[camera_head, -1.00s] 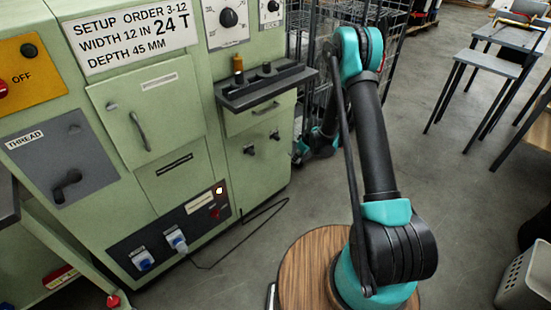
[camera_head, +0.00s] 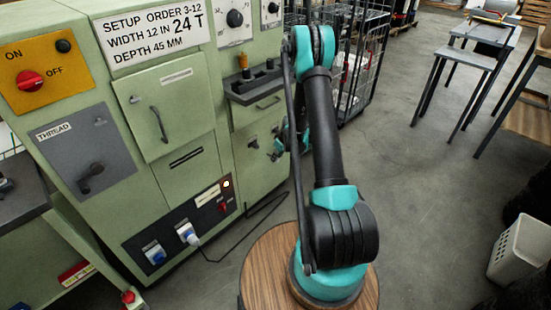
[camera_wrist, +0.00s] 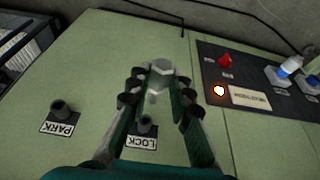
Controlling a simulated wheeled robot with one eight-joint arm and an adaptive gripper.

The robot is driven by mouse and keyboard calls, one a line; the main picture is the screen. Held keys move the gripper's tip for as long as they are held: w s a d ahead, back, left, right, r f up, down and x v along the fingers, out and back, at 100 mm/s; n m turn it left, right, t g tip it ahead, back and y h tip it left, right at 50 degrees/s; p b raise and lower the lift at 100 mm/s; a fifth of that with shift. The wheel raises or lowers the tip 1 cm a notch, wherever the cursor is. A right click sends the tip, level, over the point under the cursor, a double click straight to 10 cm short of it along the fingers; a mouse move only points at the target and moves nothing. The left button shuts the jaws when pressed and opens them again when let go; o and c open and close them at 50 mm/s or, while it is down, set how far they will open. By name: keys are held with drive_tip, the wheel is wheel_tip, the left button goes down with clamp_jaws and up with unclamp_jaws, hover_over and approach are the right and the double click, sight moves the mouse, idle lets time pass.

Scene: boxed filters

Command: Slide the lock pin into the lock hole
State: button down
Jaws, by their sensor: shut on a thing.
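My gripper (camera_wrist: 160,78) is shut on a pale grey pin (camera_wrist: 159,68) with a faceted end, seen between its fingertips. In the wrist view the dark lock socket (camera_wrist: 147,122), above a LOCK label (camera_wrist: 141,142), shows between the fingers on the green panel. The pin appears apart from the socket; its depth to the panel is hard to tell. A similar dark park socket (camera_wrist: 62,107) with a PARK label is to the left. In the head view my gripper is close to the machine's lower front, largely hidden behind my arm.
The green machine (camera_head: 165,200) fills the left, with a dark shelf (camera_head: 262,82) above the sockets. A dark panel with a red switch (camera_wrist: 228,60) and plugs lies to the right in the wrist view. A wire cage (camera_head: 355,60) stands behind.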

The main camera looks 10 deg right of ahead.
sight(268, 154)
drive_tip(key=shift+w+a, duration=0.1)
drive_tip(key=shift+w, duration=0.05)
drive_tip(key=shift+w+a, duration=0.75)
drive_tip(key=shift+w, duration=0.35)
drive_tip(key=shift+w+a, duration=0.75)
drive_tip(key=shift+w, duration=0.35)
drive_tip(key=shift+w+a, duration=0.65)
drive_tip(key=shift+w, duration=0.3)
drive_tip(key=shift+w+a, duration=0.65)
drive_tip(key=shift+w, duration=0.25)
drive_tip(key=c, duration=1.3)
unclamp_jaws()
drive_tip(key=shift+r, duration=0.1)
drive_tip(key=v, duration=1.2)
